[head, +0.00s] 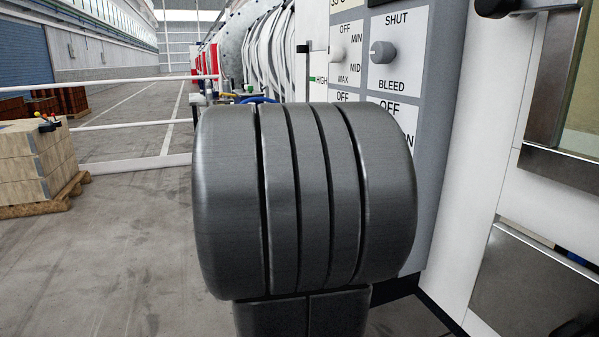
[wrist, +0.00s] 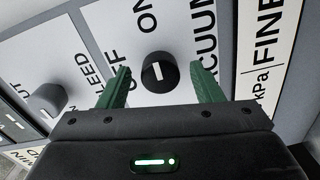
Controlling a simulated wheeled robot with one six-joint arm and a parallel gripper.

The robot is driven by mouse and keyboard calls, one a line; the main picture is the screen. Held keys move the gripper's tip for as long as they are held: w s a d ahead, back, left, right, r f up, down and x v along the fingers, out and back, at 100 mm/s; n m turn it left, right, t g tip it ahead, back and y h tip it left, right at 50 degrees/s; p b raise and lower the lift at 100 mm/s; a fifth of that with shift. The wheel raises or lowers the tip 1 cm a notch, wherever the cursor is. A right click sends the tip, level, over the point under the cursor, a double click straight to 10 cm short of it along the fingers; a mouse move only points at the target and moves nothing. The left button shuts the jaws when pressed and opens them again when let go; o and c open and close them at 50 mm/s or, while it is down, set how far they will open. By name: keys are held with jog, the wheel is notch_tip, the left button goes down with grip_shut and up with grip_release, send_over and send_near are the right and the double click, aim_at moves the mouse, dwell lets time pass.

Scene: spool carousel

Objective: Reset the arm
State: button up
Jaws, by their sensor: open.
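My gripper (wrist: 158,88) shows in the wrist view with its two green fingers spread apart and nothing between them. A black knob (wrist: 159,72) with a white mark sits on the panel beyond the fingers, between them in the picture; how far off it is I cannot tell. The panel label around it reads OFF, ON and VACUUM. In the head view my own dark arm link fills the middle and hides the gripper and the lower part of the control panel (head: 399,83).
A grey knob (head: 382,52) labelled SHUT and BLEED is on the panel; it also shows in the wrist view (wrist: 47,99). A lighter knob (head: 337,53) is left of it. A white railing (head: 130,124) and stacked boxes on a pallet (head: 36,165) stand at left, with open floor between.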

jog(key=p+v, duration=0.2)
jog(key=v, duration=1.1)
jog(key=w+d+n+p, duration=0.5)
jog(key=d+n+p, duration=0.7)
jog(key=p, duration=1.3)
jog(key=n, duration=0.3)
jog(key=shift+d+n+h, duration=0.3)
jog(key=shift+d+n, duration=0.1)
jog(key=shift+p, duration=0.35)
dwell(0.4)
